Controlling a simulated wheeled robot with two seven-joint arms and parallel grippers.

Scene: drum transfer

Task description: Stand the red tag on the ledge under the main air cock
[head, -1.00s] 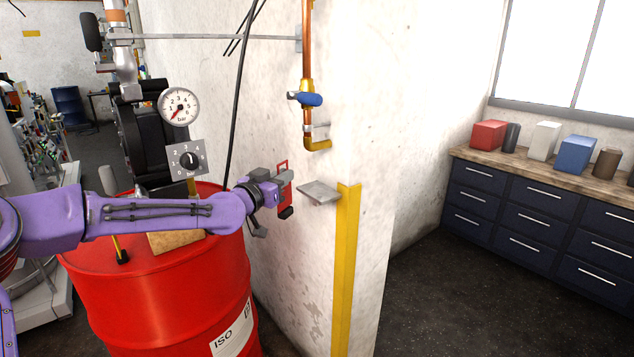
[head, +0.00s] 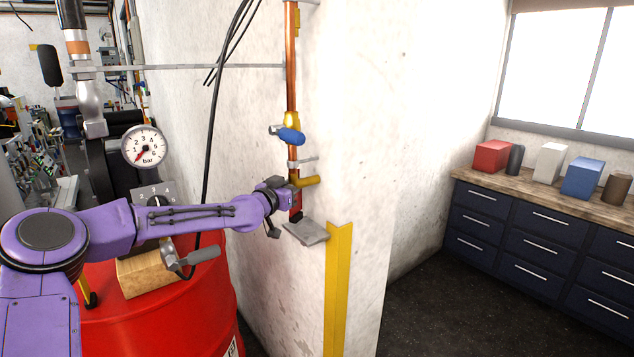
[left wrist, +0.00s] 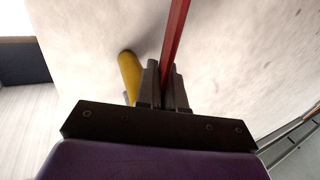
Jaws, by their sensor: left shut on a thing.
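My left gripper (head: 290,195) is shut on the red tag (head: 297,202), close to the wall and just below the bent end of the copper pipe. The tag is mostly hidden by the gripper; its dark lower end is right above the grey ledge (head: 308,234). I cannot tell whether it touches the ledge. In the left wrist view the red tag (left wrist: 175,40) stands out as a narrow strip between the fingers (left wrist: 165,88). The main air cock, with its blue handle (head: 291,136), is on the pipe above. My right gripper is not in view.
The brass pipe end (left wrist: 130,70) is close beside the fingers in the left wrist view. A yellow corner guard (head: 338,285) runs down the wall edge beside the ledge. A red drum (head: 200,310) with a wooden block (head: 143,275) stands below my arm.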

